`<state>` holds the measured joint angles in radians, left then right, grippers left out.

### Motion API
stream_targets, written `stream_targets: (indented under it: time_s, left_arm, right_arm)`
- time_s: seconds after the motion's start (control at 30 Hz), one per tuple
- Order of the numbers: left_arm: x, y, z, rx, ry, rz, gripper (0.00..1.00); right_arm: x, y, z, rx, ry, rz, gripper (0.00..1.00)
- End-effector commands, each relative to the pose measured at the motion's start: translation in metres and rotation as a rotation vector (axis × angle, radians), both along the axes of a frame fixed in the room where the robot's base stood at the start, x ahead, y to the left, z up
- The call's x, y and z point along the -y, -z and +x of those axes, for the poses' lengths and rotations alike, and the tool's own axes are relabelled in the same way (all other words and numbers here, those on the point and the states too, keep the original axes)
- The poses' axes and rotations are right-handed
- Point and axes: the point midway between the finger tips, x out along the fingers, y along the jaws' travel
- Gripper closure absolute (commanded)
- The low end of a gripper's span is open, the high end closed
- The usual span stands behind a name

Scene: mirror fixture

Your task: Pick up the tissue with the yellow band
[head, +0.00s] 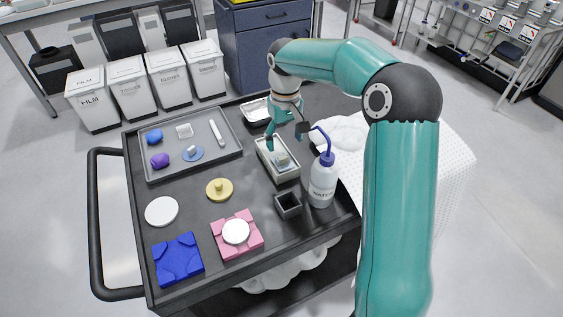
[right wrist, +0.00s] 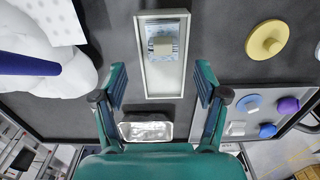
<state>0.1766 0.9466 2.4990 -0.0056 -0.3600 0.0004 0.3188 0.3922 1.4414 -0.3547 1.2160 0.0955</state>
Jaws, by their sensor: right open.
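A shallow pale rectangular tray (head: 291,178) stands on the black cart top. It also shows in the right wrist view (right wrist: 164,84). A flat bluish-white patterned piece, perhaps the tissue (right wrist: 178,24), lies in it with a small beige block or band (right wrist: 162,46) on top. In the head view this small item (head: 282,160) is partly shaded; I cannot make out a clear yellow band. My right gripper (head: 285,141) is open and empty above the tray's far part. In the right wrist view its fingers (right wrist: 160,82) are spread wide, with the item ahead between them. My left gripper is not in view.
A water bottle (head: 322,185) and black square cup (head: 288,205) stand close by. A metal dish (head: 256,111) lies behind. A grey tray (head: 163,174) with blue and purple pieces, a yellow disc (head: 219,189), pink fixture (head: 250,246) and blue fixture (head: 178,260) are left.

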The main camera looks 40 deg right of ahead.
Motion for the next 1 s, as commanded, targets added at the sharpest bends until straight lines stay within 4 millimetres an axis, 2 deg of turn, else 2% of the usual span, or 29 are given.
stream_targets:
  time_s: [0.33,0.6,0.87,0.9,1.0]
  left_arm:
    - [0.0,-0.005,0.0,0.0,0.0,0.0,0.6]
    - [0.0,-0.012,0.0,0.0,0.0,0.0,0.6]
    - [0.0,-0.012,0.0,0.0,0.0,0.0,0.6]
    - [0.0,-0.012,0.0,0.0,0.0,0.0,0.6]
    - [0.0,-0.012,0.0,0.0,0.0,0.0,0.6]
  right_arm:
    - [-0.001,0.026,0.002,-0.003,-0.001,0.001,0.27]
    - [-0.003,0.061,0.006,-0.001,0.001,0.0,0.27]
    - [-0.002,0.066,0.006,0.001,0.001,0.0,0.27]
    - [-0.002,0.066,0.006,0.001,0.001,0.0,0.29]
    - [-0.002,0.066,0.006,0.001,0.001,0.0,0.45]
